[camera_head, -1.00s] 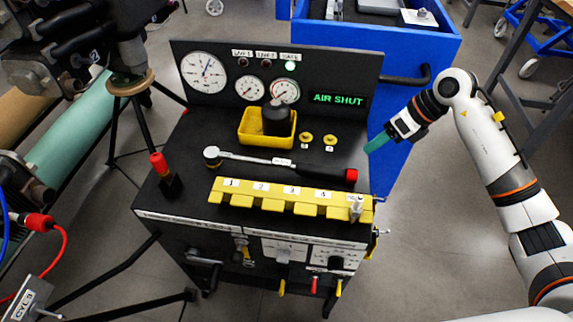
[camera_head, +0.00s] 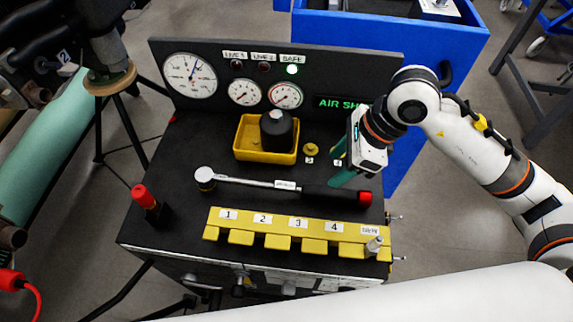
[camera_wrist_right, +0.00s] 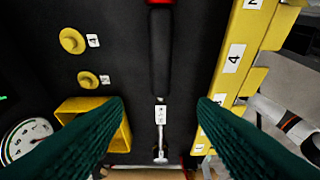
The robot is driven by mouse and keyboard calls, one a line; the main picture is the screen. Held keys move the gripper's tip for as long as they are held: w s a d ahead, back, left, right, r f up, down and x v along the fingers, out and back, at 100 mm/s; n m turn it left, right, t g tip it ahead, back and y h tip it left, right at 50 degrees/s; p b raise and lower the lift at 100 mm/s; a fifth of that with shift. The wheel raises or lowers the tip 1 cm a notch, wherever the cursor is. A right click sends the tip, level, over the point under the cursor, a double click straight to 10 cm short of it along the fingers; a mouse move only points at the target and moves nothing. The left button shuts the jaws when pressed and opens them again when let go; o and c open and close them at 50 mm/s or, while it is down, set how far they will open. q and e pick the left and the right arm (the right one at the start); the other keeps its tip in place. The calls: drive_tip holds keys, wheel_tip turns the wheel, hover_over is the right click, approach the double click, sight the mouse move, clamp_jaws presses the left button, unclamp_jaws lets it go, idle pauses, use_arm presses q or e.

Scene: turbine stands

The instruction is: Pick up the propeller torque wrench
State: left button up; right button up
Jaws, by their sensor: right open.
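The torque wrench (camera_head: 245,182) lies flat across the black bench top, its round ratchet head at the left and its black grip with a red end cap at the right. My right gripper (camera_head: 339,165) is open and empty, just above and behind the grip. In the right wrist view the wrench's black handle (camera_wrist_right: 160,55) runs lengthwise between the two green fingers (camera_wrist_right: 160,106), with clear space on both sides. No contact with it shows. My left gripper is out of view.
A yellow numbered rack (camera_head: 290,247) runs along the front edge, close to the wrench. Behind it are a yellow tray (camera_head: 245,153) with a dark object, a small yellow knob (camera_head: 311,149) and the upright gauge panel (camera_head: 215,70). A red-topped lever (camera_head: 144,197) stands at the left.

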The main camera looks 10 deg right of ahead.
sight(313, 188)
drive_tip(key=x, duration=0.6)
drive_tip(key=shift+a+p, duration=0.2)
drive_tip(key=shift+p, duration=0.2)
drive_tip(key=p+x, duration=0.1)
drive_tip(key=x, duration=0.3)
drive_tip(key=shift+f, duration=0.45)
drive_tip(key=shift+a+f, duration=0.15)
drive_tip(key=shift+f, duration=0.25)
clamp_jaws()
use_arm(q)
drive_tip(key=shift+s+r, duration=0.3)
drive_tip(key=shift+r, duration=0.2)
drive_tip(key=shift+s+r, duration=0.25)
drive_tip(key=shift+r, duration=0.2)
use_arm(e)
drive_tip(key=shift+w+r, duration=0.1)
